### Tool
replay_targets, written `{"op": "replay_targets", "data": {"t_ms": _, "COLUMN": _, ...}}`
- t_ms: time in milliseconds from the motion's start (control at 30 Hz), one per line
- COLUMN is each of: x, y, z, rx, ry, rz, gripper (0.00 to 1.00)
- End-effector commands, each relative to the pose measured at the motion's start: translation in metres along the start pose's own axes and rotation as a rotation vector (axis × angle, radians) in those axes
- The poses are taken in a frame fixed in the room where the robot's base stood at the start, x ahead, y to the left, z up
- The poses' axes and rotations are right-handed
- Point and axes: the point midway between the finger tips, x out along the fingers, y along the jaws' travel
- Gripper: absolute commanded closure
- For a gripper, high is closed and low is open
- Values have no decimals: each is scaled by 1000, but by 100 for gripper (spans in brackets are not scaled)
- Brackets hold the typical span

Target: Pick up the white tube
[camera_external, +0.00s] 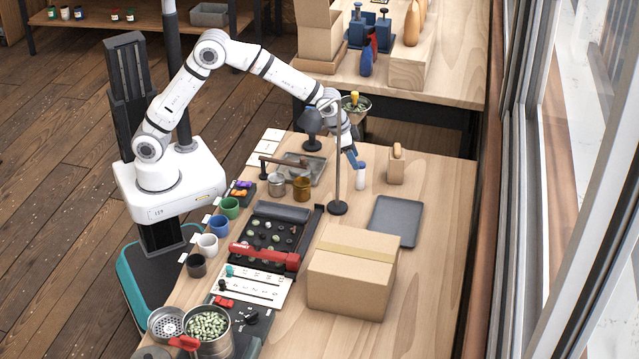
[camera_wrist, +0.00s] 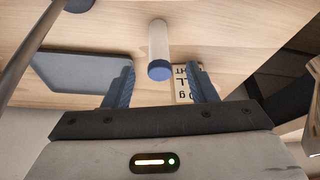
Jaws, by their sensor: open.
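The white tube (camera_external: 361,178) stands upright on the wooden table in the external view. In the wrist view the white tube (camera_wrist: 158,45) shows a blue end facing me, and it lies ahead of and roughly between my fingertips. My gripper (camera_external: 355,160) is just above and beside the tube in the external view. In the wrist view my gripper (camera_wrist: 163,82) has its two blue fingers spread apart with nothing between them. Whether a finger touches the tube cannot be told.
A lamp-like stand (camera_external: 338,207) rises close left of the tube. A wooden block (camera_external: 397,168) stands to its right. A grey tray (camera_external: 396,221) and a cardboard box (camera_external: 352,281) lie nearer the camera. A black tray of small items (camera_external: 270,238) is at left.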

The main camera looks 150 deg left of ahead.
Motion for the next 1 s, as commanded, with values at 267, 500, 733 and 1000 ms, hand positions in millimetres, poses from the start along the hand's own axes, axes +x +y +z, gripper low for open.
{"op": "replay_targets", "data": {"t_ms": 267, "x": 30, "y": -1, "z": -2, "rx": -4, "ry": 0, "rz": -2, "gripper": 48}}
{"op": "replay_targets", "data": {"t_ms": 500, "x": 64, "y": 1, "z": -5, "rx": -4, "ry": -1, "rz": -1, "gripper": 48}}
{"op": "replay_targets", "data": {"t_ms": 733, "x": 79, "y": 1, "z": -5, "rx": -3, "ry": 2, "rz": -1, "gripper": 48}}
{"op": "replay_targets", "data": {"t_ms": 1000, "x": 78, "y": 1, "z": -5, "rx": -3, "ry": 2, "rz": -1, "gripper": 56}}
